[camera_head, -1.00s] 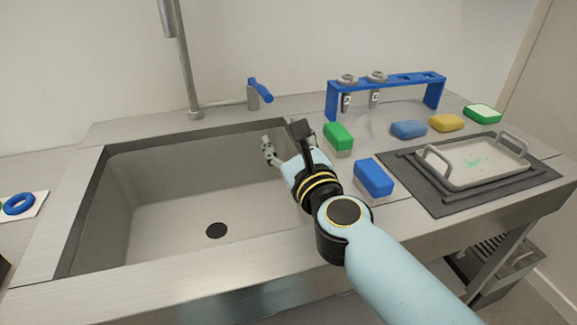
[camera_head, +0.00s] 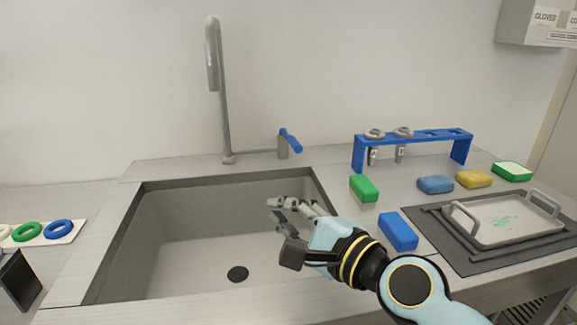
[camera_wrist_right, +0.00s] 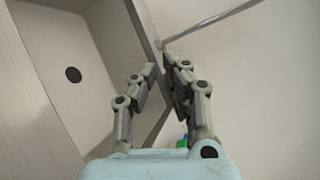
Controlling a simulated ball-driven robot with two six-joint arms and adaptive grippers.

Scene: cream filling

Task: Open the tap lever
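The tap lever (camera_head: 291,141) is a blue handle on a short grey post behind the sink's back right corner, tilted down to the right. The grey tap (camera_head: 222,105) rises to its left, with its spout over the back of the sink. My right gripper (camera_head: 274,209) is over the right part of the sink, in front of and below the lever, pointing left and touching nothing visible. In the right wrist view its fingers (camera_wrist_right: 160,68) lean together, with a narrow empty gap between the tips.
Coloured rings (camera_head: 58,229) lie at the left.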

